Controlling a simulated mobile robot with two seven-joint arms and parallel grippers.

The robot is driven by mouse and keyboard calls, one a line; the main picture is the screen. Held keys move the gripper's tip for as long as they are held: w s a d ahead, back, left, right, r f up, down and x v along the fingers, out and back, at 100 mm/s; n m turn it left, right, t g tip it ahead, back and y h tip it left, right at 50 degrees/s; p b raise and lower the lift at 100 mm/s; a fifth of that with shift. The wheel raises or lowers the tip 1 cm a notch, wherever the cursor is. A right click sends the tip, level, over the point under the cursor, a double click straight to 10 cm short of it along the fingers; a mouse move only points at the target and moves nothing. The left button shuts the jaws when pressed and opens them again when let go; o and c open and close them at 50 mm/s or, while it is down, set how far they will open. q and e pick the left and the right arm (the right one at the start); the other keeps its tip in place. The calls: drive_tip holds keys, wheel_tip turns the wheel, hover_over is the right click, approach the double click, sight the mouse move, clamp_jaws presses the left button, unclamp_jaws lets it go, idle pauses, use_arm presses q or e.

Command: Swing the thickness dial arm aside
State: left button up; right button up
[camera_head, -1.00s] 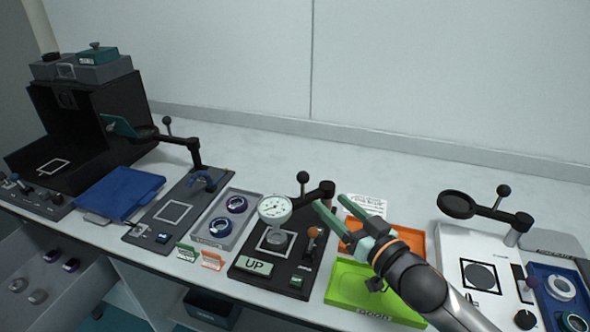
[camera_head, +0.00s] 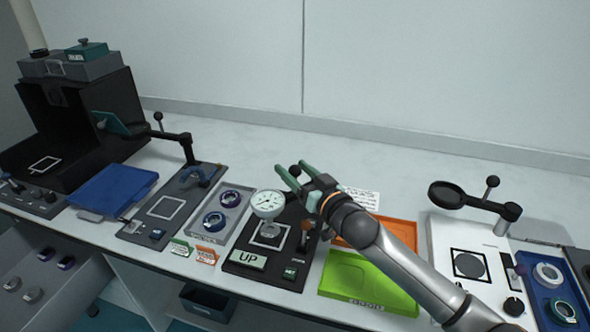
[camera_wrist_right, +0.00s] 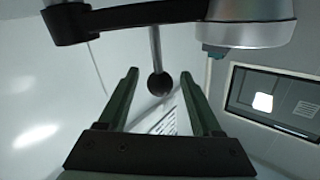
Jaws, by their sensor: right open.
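The thickness dial (camera_head: 268,203) is a round white gauge on a black arm above a black base plate (camera_head: 240,258) marked "UP". A disc sits in the square outline below it. A dark ball knob (camera_head: 295,170) stands up from the dial arm. My right gripper (camera_head: 290,174) is open, its green fingers on either side of the knob. The right wrist view shows the knob (camera_wrist_right: 160,84) on its rod between the fingers, with gaps on both sides. The dial arm (camera_wrist_right: 130,17) and gauge housing (camera_wrist_right: 250,25) cross its top. My right gripper partly hides the arm's pivot. My left gripper is out of view.
A lens tray (camera_head: 222,212) and a plate with another swing arm (camera_head: 165,207) lie left of the dial. Orange (camera_head: 400,233) and green (camera_head: 365,285) trays lie right of it under my right arm. A white station with a magnifier arm (camera_head: 460,196) stands farther right.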

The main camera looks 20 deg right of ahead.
drive_tip(key=shift+w, duration=0.1)
clamp_jaws()
idle(0.5)
idle(0.9)
